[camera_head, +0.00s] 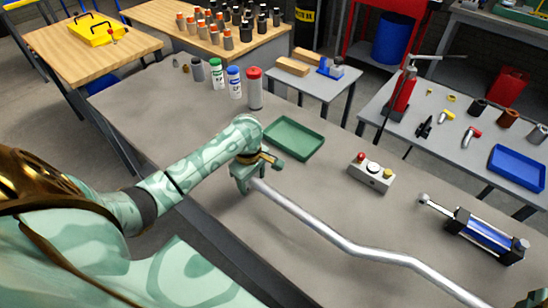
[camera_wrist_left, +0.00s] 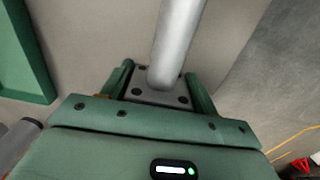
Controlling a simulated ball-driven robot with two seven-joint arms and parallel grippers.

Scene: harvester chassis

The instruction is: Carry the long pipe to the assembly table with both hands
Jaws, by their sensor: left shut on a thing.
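The long pipe (camera_head: 345,243) is a silver tube with bends along its length. It runs from my left gripper over the large grey table (camera_head: 175,120) to the bottom edge of the head view, where its far end is cut off. My left gripper (camera_head: 250,184) is shut on the pipe's near end. In the left wrist view the pipe (camera_wrist_left: 176,45) rises from between the fingers of my left gripper (camera_wrist_left: 160,85). A small green sliver shows at the bottom right corner of the head view; my right gripper's jaws do not show. I cannot tell which table is the assembly table.
On the grey table are a green tray (camera_head: 294,138), a button box (camera_head: 371,172), a blue cylinder (camera_head: 486,238) and several cans (camera_head: 234,82). Another grey table (camera_head: 440,116) at right holds tools and a blue tray (camera_head: 518,168). Wooden tables stand behind.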

